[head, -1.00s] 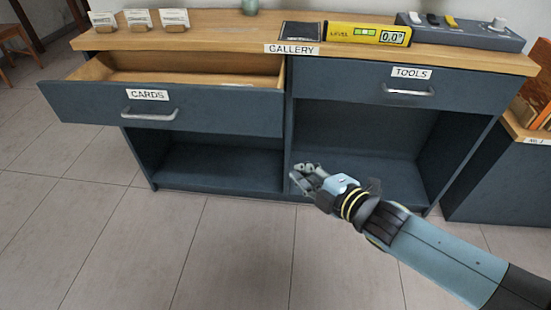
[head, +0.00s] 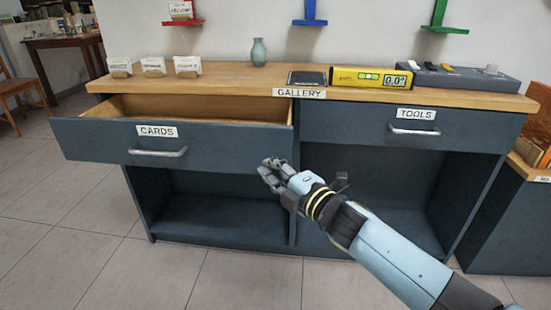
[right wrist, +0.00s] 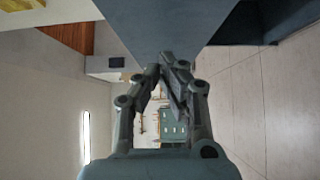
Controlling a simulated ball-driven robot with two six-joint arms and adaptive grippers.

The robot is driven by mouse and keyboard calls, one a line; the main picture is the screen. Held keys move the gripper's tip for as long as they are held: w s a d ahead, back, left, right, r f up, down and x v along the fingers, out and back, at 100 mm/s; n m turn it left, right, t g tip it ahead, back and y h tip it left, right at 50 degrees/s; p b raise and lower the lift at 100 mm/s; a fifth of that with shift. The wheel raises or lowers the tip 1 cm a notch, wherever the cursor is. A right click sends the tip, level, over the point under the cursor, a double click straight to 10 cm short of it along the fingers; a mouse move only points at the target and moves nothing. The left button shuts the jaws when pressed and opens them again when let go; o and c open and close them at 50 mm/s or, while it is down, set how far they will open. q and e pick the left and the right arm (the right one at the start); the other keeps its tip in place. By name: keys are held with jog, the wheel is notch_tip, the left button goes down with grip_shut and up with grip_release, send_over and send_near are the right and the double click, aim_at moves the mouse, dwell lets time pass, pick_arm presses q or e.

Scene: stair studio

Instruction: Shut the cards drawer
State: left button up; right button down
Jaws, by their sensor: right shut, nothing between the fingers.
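The cards drawer (head: 220,146) stands pulled out at the left of the dark blue cabinet, with its wooden inside showing from above. Its metal handle (head: 158,152) sits under the CARDS label (head: 157,131). My right gripper (head: 268,168) is shut and empty. In the head view it is by the lower right end of the drawer front, right of the handle; I cannot tell whether it touches. The right wrist view shows its fingers (right wrist: 166,68) together with nothing held, and a dark blue panel (right wrist: 180,25) close beyond them. My left gripper is not in view.
The tools drawer (head: 400,128) beside it is shut. On the wooden top (head: 225,78) stand card holders (head: 153,66), a green vase (head: 259,52), a yellow level (head: 370,78) and a grey control box (head: 465,82). Open shelves lie below; the tiled floor in front is clear.

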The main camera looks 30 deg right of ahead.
aim_at(263, 150)
jog(key=w+d, duration=0.2)
jog(key=shift+w+f, duration=0.1)
jog(key=shift+w, duration=0.25)
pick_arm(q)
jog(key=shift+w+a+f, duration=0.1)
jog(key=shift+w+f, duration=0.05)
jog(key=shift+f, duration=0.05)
pick_arm(e)
jog(key=shift+w+d, duration=0.15)
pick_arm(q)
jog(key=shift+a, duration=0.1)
